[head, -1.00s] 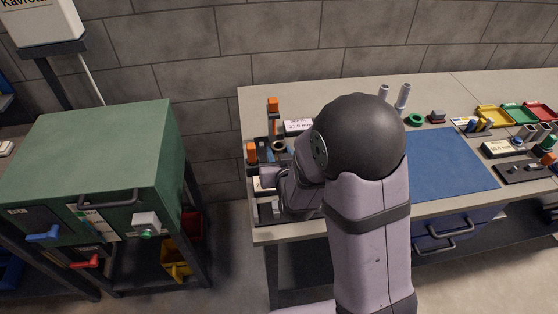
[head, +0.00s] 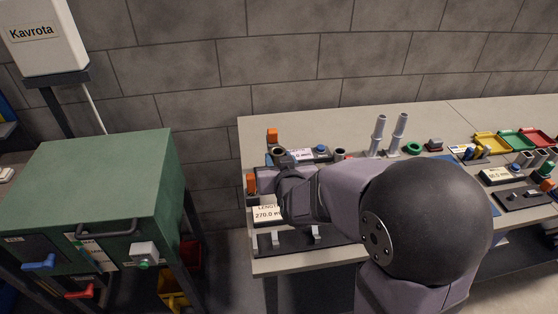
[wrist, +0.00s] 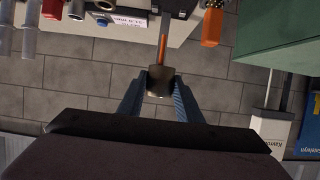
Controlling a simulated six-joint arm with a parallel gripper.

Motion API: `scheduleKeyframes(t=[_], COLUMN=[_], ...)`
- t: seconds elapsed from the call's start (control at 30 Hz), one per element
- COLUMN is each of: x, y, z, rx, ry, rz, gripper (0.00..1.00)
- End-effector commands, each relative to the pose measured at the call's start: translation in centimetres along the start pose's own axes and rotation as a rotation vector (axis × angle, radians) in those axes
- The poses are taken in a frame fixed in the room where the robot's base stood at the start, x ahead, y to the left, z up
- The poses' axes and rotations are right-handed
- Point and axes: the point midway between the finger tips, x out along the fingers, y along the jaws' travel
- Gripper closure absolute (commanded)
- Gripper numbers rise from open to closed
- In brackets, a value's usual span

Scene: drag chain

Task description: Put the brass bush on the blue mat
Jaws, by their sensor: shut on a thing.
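The brass bush, a short dark hollow cylinder, is between my gripper's fingers (wrist: 158,98) in the wrist view, where its bore end (wrist: 160,82) shows. In the head view my gripper (head: 281,160) is at the left end of the bench, holding the bush (head: 278,151) above the measuring fixture there. My gripper is shut on it. The blue mat (head: 496,209) is to the right and is mostly hidden behind my arm, with only a sliver showing.
Orange-topped fixture posts (head: 272,135) stand close to the bush, with a length display (head: 268,213) in front. Two tall grey pins (head: 378,136) and a green ring (head: 413,148) stand behind my arm. Coloured trays (head: 492,141) are at the right. A green cabinet (head: 95,185) stands left, across a gap.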

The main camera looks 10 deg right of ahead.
Motion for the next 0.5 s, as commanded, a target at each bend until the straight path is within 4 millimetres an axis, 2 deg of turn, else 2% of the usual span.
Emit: scheduleKeyframes(t=[0.5], x=[-1.5], y=[0.0], z=[-3.8], rx=[0.001], ry=[0.006], rz=[0.001], gripper=[1.0])
